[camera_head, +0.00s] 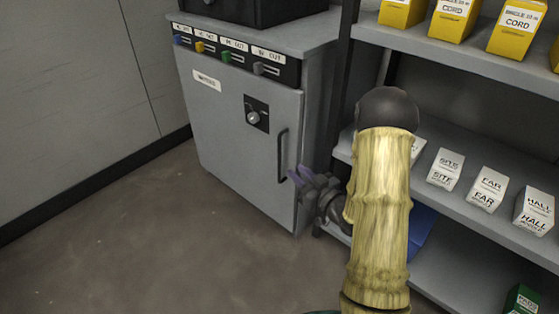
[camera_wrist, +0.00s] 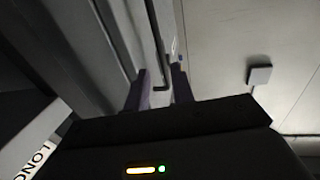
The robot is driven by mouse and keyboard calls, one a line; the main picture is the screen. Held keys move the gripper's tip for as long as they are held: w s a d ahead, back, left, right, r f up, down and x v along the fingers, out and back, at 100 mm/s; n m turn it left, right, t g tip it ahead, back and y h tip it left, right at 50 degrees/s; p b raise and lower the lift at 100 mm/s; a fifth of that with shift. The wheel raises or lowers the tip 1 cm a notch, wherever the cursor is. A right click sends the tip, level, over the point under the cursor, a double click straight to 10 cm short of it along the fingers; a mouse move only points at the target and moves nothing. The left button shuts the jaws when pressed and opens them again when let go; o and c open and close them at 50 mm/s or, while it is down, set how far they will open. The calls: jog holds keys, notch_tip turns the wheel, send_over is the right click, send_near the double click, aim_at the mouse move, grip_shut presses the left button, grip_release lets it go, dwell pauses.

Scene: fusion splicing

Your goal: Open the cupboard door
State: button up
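The grey cupboard (camera_head: 225,140) stands at the back with its door (camera_head: 235,165) shut flush. A dark upright bar handle (camera_head: 282,157) sits near the door's right edge. A dial on a black plate (camera_head: 256,115) is to the left of the handle. My gripper (camera_head: 297,173) is beside the handle's lower end, its purple fingers pointing at the door. In the wrist view, my fingers (camera_wrist: 160,72) are apart, and the lower end of the handle (camera_wrist: 155,42) appears between them. I cannot tell whether either finger touches it.
Shelves to the right hold yellow boxes (camera_head: 453,18) above and white labelled boxes (camera_head: 487,188) below. A row of coloured tabs (camera_head: 226,57) runs along the cupboard's top front. A black case (camera_head: 255,8) stands on top. The floor (camera_head: 150,240) before the door is clear.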

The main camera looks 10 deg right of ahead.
aim_at(280, 158)
jog(key=b+x, duration=0.3)
jog(key=x, duration=0.6)
jog(key=shift+w+a, duration=0.15)
jog(key=shift+w, duration=0.15)
grip_shut()
